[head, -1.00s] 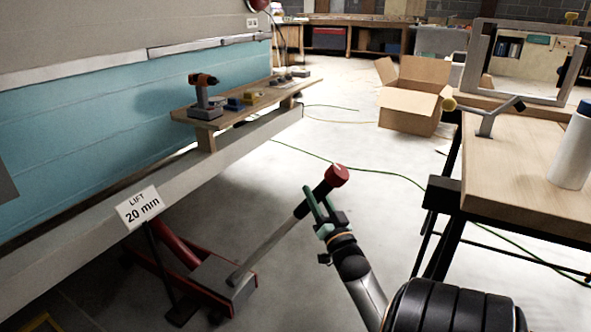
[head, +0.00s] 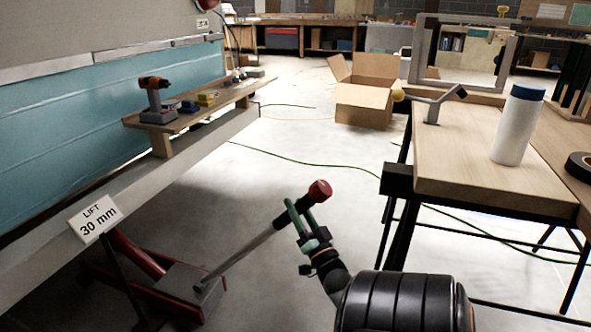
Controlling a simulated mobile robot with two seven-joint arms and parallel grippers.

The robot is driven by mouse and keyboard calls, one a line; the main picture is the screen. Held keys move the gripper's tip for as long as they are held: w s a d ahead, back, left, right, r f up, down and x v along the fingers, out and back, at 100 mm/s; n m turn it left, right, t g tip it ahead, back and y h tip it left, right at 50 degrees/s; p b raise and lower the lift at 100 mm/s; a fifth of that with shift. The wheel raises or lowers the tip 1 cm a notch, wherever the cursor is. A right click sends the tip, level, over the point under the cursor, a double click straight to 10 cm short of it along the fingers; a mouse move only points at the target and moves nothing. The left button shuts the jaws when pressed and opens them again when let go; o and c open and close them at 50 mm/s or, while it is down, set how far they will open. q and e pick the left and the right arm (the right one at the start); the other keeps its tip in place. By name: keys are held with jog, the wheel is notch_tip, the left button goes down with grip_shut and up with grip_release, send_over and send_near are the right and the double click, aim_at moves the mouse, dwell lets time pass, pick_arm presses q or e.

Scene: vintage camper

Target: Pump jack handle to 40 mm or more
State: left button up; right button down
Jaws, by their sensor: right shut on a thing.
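The red floor jack (head: 138,252) stands under the camper's edge at the lower left, partly hidden beneath it. Its handle (head: 240,255) is a grey bar that slants up to the right, with a black grip and a red knob (head: 319,190) at its top. My right gripper (head: 300,217) is shut on the handle's black grip just below the knob. A white sign (head: 95,217) on the camper's lower rail reads "LIFT 30 mm". My left gripper is out of view.
A wooden shelf (head: 185,119) along the camper holds a drill (head: 155,98) and small items. A workbench (head: 500,175) with a white bottle (head: 518,125) stands at the right. A cardboard box (head: 362,100) and green cable (head: 290,158) lie on the floor. Floor around the handle is clear.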

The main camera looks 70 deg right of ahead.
jog(key=shift+s+d+f, duration=0.15)
jog(key=shift+s+f, duration=0.25)
jog(key=shift+f, duration=0.15)
jog(key=c, duration=0.6)
grip_release()
jog(key=shift+s, duration=0.15)
jog(key=shift+c, duration=0.2)
jog(key=shift+o, duration=0.7)
jog(key=shift+r, duration=0.1)
jog(key=shift+o, duration=0.2)
jog(key=shift+r, duration=0.1)
jog(key=shift+s+a+p, duration=0.25)
jog(key=shift+a+p, duration=0.05)
jog(key=shift+a, duration=0.1)
jog(key=p+v, duration=0.2)
jog(key=v, duration=0.9)
jog(key=shift+s+f+p, duration=0.2)
jog(key=shift+f+p, duration=0.1)
jog(key=shift+a, duration=0.15)
